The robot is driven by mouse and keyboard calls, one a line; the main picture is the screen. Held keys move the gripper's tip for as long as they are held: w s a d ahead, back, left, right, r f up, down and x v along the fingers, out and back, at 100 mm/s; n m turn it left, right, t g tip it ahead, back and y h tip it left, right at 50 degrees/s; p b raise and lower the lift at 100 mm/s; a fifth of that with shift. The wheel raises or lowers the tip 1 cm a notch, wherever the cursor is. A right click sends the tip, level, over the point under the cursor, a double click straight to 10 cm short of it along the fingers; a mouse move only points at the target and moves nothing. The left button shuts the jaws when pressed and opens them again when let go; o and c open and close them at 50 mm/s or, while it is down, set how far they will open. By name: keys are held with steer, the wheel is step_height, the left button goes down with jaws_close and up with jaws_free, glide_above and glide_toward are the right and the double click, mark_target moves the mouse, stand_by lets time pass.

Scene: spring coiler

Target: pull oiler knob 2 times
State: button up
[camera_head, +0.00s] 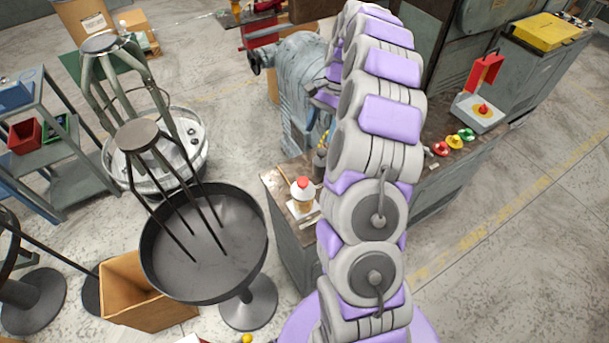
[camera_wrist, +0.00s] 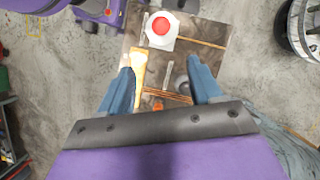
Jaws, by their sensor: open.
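My gripper (camera_wrist: 164,82) is open in the wrist view, its two blue fingers spread above a brown worktop with nothing between them in their grasp. A small dark grey rounded part (camera_wrist: 182,84), which may be the oiler knob, shows close beside the right finger; I cannot tell whether they touch. In the head view a small dark and yellowish fitting (camera_head: 321,158) stands beside the grey-blue machine (camera_head: 300,80), partly hidden by my arm; it may be the oiler.
A yellow-orange tool (camera_wrist: 138,65) lies near the left finger. A dark round tray stand (camera_head: 225,270) is at left.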

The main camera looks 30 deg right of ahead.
steer(key=b, duration=0.1)
glide_toward(303, 180)
steer(key=a, duration=0.1)
steer(key=f, duration=0.5)
steer(key=s+a+f+b, duration=0.1)
steer(key=f, duration=0.1)
steer(key=shift+f, duration=0.25)
steer(key=shift+a+f, duration=0.2)
steer(key=shift+a, duration=0.05)
steer(key=shift+s+a, duration=0.1)
steer(key=shift+a, duration=0.45)
steer(key=shift+d, duration=0.55)
steer(key=c, duration=0.6)
steer(key=shift+a, duration=0.2)
jaws_close()
